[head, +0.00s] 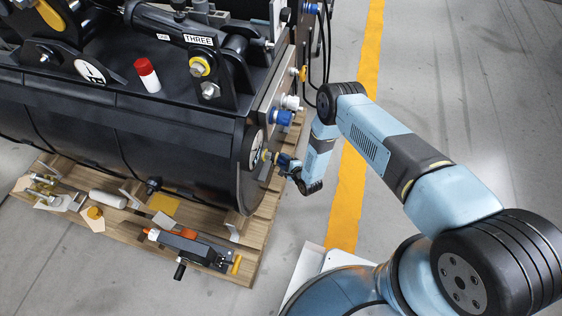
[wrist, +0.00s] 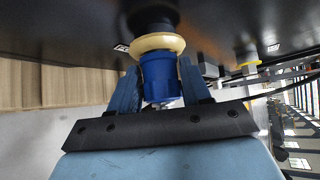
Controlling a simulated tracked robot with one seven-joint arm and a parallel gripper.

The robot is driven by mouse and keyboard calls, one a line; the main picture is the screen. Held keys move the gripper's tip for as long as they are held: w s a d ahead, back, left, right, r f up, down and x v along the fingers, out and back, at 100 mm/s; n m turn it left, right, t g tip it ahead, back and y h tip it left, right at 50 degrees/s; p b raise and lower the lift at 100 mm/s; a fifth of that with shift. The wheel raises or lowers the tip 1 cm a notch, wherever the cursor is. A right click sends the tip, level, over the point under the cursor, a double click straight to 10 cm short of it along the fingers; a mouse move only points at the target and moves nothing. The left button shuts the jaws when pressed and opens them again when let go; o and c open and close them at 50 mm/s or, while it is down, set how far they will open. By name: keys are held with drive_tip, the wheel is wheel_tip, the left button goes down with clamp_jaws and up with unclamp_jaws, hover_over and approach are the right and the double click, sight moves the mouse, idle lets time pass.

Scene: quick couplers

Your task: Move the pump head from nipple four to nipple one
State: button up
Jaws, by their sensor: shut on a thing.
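In the wrist view, my gripper (wrist: 158,80) is shut on a blue cylindrical pump head (wrist: 160,72), with one finger on each side. A cream ring (wrist: 158,43) sits at its far end, against a dark fitting on the black tank. No gap shows between ring and fitting. In the head view, my gripper (head: 289,164) is at the lower end of the tank's side panel, and the pump head is mostly hidden. Above it, a blue fitting (head: 280,117), a white fitting (head: 290,102) and an orange fitting (head: 302,73) sit along the panel. I cannot read nipple numbers.
The black tank (head: 150,150) rests on a wooden pallet (head: 262,225) with loose parts and a clamp-like tool (head: 190,247). A red-and-white cylinder (head: 147,75) stands on top. Black hoses (head: 326,50) hang behind the panel. The floor right of the yellow stripe (head: 350,195) is clear.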

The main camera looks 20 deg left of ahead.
drive_tip(key=shift+w+d, duration=0.1)
drive_tip(key=shift+d, duration=1.3)
drive_tip(key=shift+d, duration=0.1)
drive_tip(key=d, duration=0.3)
drive_tip(key=shift+w+d, duration=0.3)
drive_tip(key=shift+d, duration=0.1)
